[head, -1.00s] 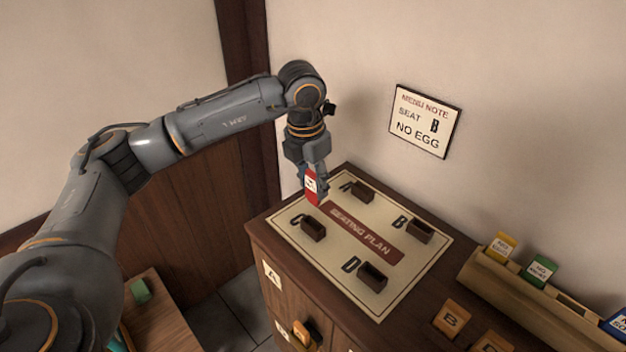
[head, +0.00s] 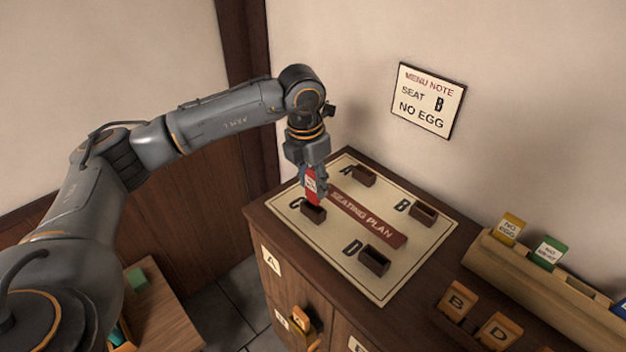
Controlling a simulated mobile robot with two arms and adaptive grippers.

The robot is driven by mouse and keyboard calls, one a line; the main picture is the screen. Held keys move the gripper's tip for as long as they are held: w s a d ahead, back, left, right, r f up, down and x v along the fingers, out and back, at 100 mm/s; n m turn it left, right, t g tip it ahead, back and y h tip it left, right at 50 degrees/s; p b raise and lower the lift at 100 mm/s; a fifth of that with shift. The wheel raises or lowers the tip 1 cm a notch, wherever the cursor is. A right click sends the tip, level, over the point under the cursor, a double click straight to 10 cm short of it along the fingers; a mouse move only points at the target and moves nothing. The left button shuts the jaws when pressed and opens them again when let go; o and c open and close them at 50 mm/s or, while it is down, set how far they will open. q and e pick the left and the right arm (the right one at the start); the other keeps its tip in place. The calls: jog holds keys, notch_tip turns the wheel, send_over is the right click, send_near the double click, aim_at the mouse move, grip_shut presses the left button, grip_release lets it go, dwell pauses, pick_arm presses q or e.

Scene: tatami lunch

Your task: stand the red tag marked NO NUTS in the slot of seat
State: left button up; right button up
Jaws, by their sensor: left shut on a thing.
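My left gripper (head: 313,188) is shut on a red tag (head: 311,183) with a white label, whose words are too small to read. The tag is upright, just above or at the dark slot block of seat C (head: 314,213); I cannot tell whether its lower edge is inside the slot. The slot blocks of seat A (head: 364,176), seat B (head: 424,213) and seat D (head: 374,260) look empty. All stand on the cream seating plan board (head: 393,284). My right gripper is not in view.
A wall note (head: 427,101) reads "MENU NOTE SEAT B NO EGG". A wooden rack (head: 497,256) at the right holds a yellow NO EGG tag (head: 510,227) and a green tag (head: 549,252). A green block (head: 136,278) lies lower left.

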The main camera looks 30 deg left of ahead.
aim_at(313, 203)
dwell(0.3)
pick_arm(q)
jog(key=shift+f+b, duration=0.4)
jog(key=shift+b, duration=0.2)
dwell(0.5)
jog(key=shift+f, duration=0.15)
jog(key=shift+f+b, duration=0.5)
jog(key=shift+b, duration=0.15)
jog(key=shift+f, duration=0.15)
dwell(0.7)
jog(key=shift+f+b, duration=0.1)
jog(key=shift+b, duration=0.3)
jog(key=shift+f+b, duration=0.3)
dwell(0.3)
